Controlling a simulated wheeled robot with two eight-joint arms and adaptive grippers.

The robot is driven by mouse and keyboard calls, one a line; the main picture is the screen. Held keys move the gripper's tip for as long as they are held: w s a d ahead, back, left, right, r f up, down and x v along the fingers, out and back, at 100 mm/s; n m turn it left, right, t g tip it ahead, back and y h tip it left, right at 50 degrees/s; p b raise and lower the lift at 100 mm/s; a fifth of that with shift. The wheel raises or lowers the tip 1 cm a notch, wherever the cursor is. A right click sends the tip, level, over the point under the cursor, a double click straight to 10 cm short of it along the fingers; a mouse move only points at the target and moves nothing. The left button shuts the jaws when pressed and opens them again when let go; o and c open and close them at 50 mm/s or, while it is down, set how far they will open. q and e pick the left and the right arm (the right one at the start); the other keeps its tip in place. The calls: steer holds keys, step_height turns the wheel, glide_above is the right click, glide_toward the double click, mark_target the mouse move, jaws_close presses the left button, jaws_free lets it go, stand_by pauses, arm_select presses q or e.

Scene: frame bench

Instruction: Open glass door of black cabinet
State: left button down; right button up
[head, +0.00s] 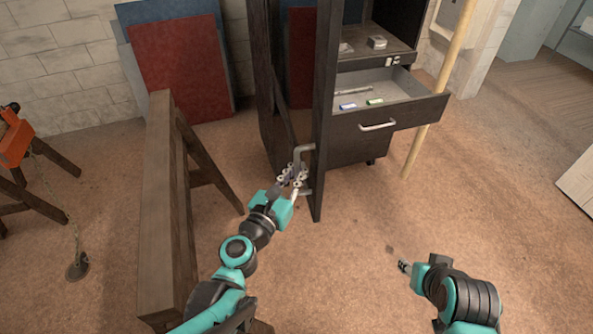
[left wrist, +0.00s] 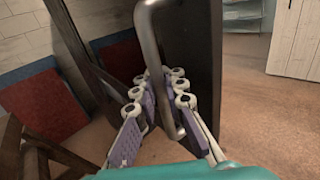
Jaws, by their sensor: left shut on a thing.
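The black cabinet (head: 350,146) stands at the top centre of the head view. Its glass door (head: 325,95) stands swung out toward me, seen nearly edge-on, with a dark frame. A grey bar handle (head: 306,148) sits low on the door's frame. My left gripper (head: 292,176) is at this handle, shut on it. In the left wrist view the handle (left wrist: 152,45) runs down between the purple-padded fingers (left wrist: 158,105). My right gripper (head: 402,266) is at the lower right, away from the cabinet; its finger opening is too small to judge.
A drawer (head: 405,108) below the cabinet's shelf is pulled out, with small blue and green items inside. A wooden sawhorse (head: 158,200) stands close left of my left arm. A wooden pole (head: 437,90) stands at the right.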

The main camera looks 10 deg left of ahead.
arm_select(q)
steer(key=shift+s+d+f, duration=0.1)
steer(key=shift+d, duration=0.05)
steer(key=c, duration=1.8)
jaws_free()
steer(key=shift+o, duration=1.1)
steer(key=shift+s, duration=0.15)
arm_select(e)
steer(key=shift+s+d, duration=0.1)
steer(key=shift+s, duration=0.05)
arm_select(q)
steer(key=shift+r, duration=0.2)
